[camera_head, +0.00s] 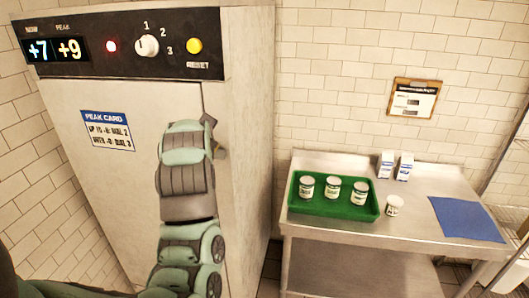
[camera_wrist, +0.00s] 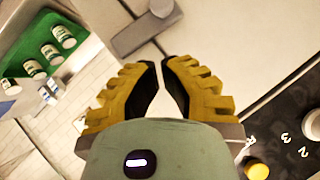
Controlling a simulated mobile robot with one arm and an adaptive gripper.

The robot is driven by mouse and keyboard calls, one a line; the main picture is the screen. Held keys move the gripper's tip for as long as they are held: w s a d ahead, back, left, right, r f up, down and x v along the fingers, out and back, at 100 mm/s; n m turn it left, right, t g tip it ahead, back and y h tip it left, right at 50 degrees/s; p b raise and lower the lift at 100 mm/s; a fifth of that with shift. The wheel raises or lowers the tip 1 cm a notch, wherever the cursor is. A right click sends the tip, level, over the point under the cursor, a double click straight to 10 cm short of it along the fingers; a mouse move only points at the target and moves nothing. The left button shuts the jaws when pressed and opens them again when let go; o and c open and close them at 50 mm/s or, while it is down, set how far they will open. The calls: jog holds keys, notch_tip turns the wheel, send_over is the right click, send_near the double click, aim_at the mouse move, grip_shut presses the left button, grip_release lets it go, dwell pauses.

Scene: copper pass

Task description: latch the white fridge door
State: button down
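The white fridge (camera_head: 240,150) stands at the left in the head view, its door (camera_head: 70,100) carrying a blue and white card. The door looks closed or nearly so; I cannot tell if it is fully flush. My gripper is mostly hidden behind my arm in the head view, at the door's right edge. In the wrist view my gripper (camera_wrist: 161,66) has its yellow fingers slightly apart, with nothing between them. A grey latch bar (camera_wrist: 138,34) with a round knob (camera_wrist: 161,8) lies just beyond the fingertips, apart from them.
A control panel (camera_head: 120,45) with a dial, red light and yellow button (camera_head: 194,46) tops the fridge.

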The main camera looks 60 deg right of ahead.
jog(key=b+v, duration=0.3)
jog(key=v, duration=0.3)
jog(key=shift+s+a+r, duration=0.15)
jog(key=shift+s+r, duration=0.05)
jog(key=shift+s, duration=0.15)
jog(key=shift+w, duration=0.15)
dwell(0.3)
